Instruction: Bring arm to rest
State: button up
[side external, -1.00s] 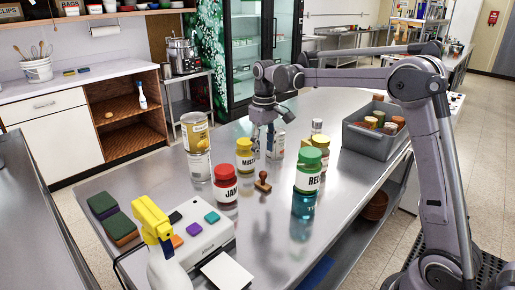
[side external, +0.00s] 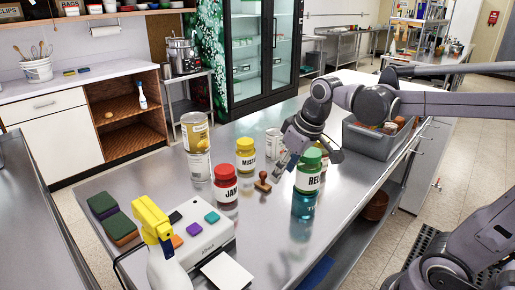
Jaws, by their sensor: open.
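My gripper (side external: 303,158) is open over the steel table (side external: 262,225), just behind the green-lidded relish jar (side external: 308,179). I see nothing held in it. One finger hangs to the left of the jar's lid near a wooden stamp (side external: 263,182), and the other is partly hidden behind the lid. I cannot tell whether the gripper touches the jar. My forearm reaches in from the right.
A red-lidded jam jar (side external: 226,188), a yellow-lidded mustard jar (side external: 245,156) and a can (side external: 195,133) stand to the left. A grey bin (side external: 372,146) stands at the right edge. A yellow-headed spray bottle (side external: 154,222) is in front. The table's near middle is clear.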

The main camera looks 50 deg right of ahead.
jog(key=s+a+f+t, duration=0.1)
jog(key=s+f+t, duration=0.2)
jog(key=s, duration=0.4)
jog(key=shift+s+a+f+m, duration=0.2)
jog(key=shift+a+f+m, duration=0.2)
jog(key=shift+f, duration=0.35)
